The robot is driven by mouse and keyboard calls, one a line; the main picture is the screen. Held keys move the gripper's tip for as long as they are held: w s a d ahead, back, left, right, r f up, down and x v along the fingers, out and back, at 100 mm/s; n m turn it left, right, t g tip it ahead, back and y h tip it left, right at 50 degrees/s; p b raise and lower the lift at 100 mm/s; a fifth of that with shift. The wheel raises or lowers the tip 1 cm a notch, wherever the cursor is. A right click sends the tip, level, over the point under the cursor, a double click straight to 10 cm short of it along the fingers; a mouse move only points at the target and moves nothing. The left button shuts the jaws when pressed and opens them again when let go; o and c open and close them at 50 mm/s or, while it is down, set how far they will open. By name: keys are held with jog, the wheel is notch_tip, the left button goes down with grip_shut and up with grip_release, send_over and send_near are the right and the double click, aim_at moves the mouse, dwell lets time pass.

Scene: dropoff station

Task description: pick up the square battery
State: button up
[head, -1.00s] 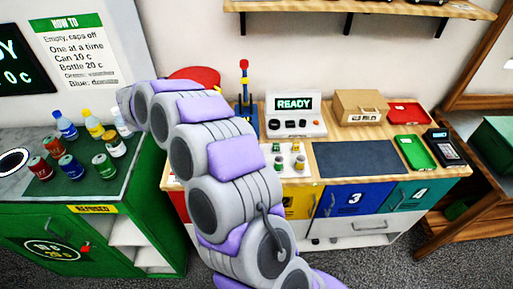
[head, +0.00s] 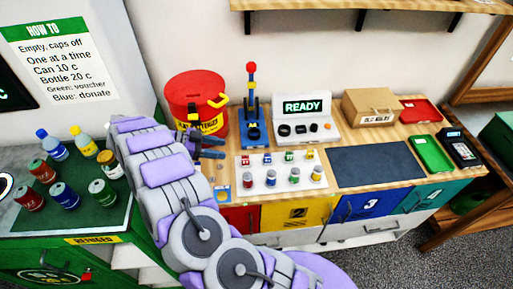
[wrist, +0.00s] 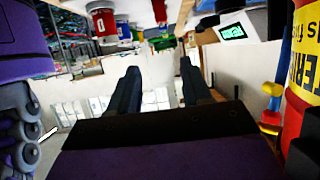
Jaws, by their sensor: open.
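My gripper (head: 213,147) is open in the head view, just in front of the red battery bin and left of the white battery tray (head: 258,186). Its two dark fingers stand apart with nothing between them in the wrist view (wrist: 160,85). Several small batteries stand on the tray in two rows: small coloured ones behind and rounder ones in front. Which one is the square battery is too small to tell. A small blue and gold flat item (head: 222,193) lies on the wooden counter left of the tray, partly beside my arm.
The red bin (head: 195,98) with a yellow handle stands close to my gripper and shows at the right in the wrist view (wrist: 304,75). A blue stand (head: 254,125), READY console (head: 305,122) and cardboard box (head: 369,107) line the back. A dark mat (head: 375,166) is clear.

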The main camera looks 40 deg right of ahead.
jog(key=b, duration=0.2)
send_near(266, 154)
jog(key=x, duration=0.3)
jog(key=shift+s+f, duration=0.2)
jog(key=shift+s+d+f+b, duration=0.2)
jog(key=shift+s+d+b, duration=0.05)
jog(key=shift+b, duration=0.05)
jog(key=x, duration=0.2)
jog(key=b+x, duration=0.1)
jog(key=x, duration=0.2)
jog(key=shift+w+d+r, duration=0.15)
jog(key=shift+d, duration=0.2)
jog(key=shift+a, duration=0.2)
jog(key=shift+c, duration=0.5)
jog(key=shift+a+r, duration=0.1)
jog(key=c, duration=0.3)
grip_shut()
